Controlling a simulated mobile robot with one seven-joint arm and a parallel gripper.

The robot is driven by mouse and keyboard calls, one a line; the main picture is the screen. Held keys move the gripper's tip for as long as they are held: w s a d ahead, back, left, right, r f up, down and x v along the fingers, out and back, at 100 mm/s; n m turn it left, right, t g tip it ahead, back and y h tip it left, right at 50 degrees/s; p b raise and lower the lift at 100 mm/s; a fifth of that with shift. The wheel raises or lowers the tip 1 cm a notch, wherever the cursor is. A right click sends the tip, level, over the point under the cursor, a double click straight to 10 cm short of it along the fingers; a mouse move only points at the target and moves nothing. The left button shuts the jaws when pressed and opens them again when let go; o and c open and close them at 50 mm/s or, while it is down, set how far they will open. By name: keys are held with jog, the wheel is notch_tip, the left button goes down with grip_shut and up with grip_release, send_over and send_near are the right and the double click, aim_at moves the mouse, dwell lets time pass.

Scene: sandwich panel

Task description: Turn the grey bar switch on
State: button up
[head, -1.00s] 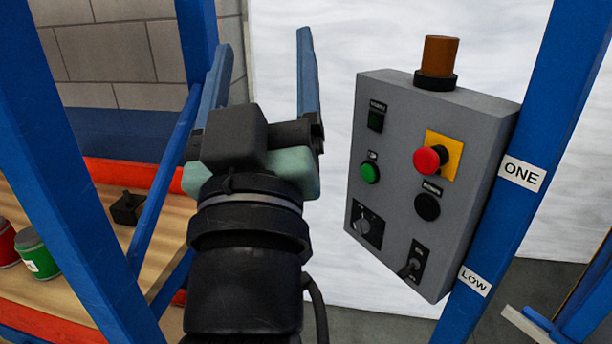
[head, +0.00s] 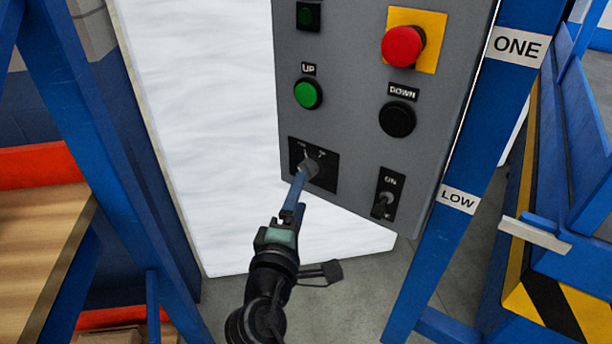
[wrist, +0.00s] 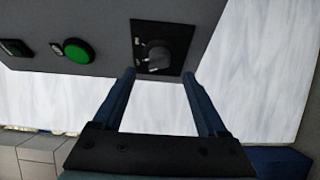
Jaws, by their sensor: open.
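The grey bar switch (head: 310,167) sits on a black square plate low on the left of the grey panel. Small light marks surround it, too small to read. My gripper (head: 302,174) is open, its blue fingers reaching up to this switch from below. In the wrist view the switch (wrist: 158,57) shows beyond and between the two fingertips (wrist: 158,73); I cannot tell whether they touch it. In the head view my fingers hide part of it. A separate lever switch (head: 384,203) marked ON stands to its right, its lever pointing down.
Above are a green UP button (head: 308,94), a black DOWN button (head: 398,119) and a red stop button (head: 402,46) on yellow. A blue post (head: 447,180) labelled ONE and LOW borders the panel's right. Free room lies below the panel.

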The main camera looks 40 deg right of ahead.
aim_at(308, 169)
jog(key=x, duration=0.7)
jog(key=shift+a, duration=0.1)
grip_shut()
